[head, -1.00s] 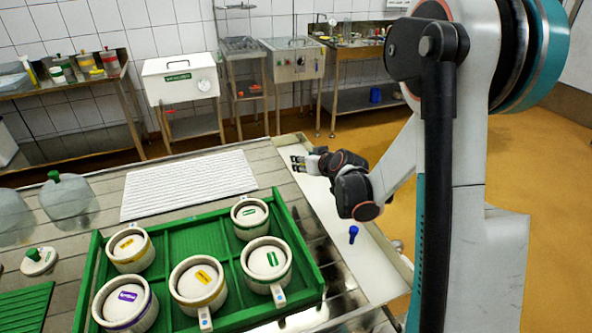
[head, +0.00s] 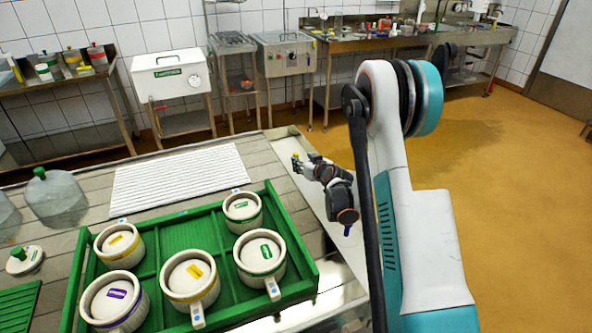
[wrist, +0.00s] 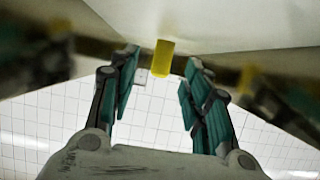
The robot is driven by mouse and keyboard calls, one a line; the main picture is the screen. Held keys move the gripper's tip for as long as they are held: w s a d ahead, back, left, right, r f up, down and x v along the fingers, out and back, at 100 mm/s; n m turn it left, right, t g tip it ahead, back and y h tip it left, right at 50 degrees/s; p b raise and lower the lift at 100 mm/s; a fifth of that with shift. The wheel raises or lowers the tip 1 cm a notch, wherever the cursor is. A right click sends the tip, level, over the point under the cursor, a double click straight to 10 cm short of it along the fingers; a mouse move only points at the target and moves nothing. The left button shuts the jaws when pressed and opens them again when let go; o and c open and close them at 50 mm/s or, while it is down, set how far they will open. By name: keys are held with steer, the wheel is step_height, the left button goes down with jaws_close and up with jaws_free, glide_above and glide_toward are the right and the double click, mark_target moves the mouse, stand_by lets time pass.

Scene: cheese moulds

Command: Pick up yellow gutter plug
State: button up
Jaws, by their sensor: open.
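The yellow gutter plug (wrist: 162,58) shows in the wrist view as a small upright yellow block between the fingertips, with a visible gap on each side. My gripper (wrist: 160,72) is open, its teal-padded fingers on either side of the plug. In the head view, my gripper (head: 299,165) is low over the pale gutter strip along the table's right side, pointing left. A small yellow spot at its tips may be the plug, but it is too small to be sure.
A green tray (head: 312,268) with several white cheese moulds stands left of the gutter (head: 318,208). A white ribbed mat (head: 180,178) lies behind the tray. The floor at right is clear.

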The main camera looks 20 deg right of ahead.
steer(key=b+x, duration=0.3)
steer(key=x, duration=0.4)
steer(key=shift+w+a+f, duration=0.1)
steer(key=shift+w+a, duration=0.05)
jaws_close()
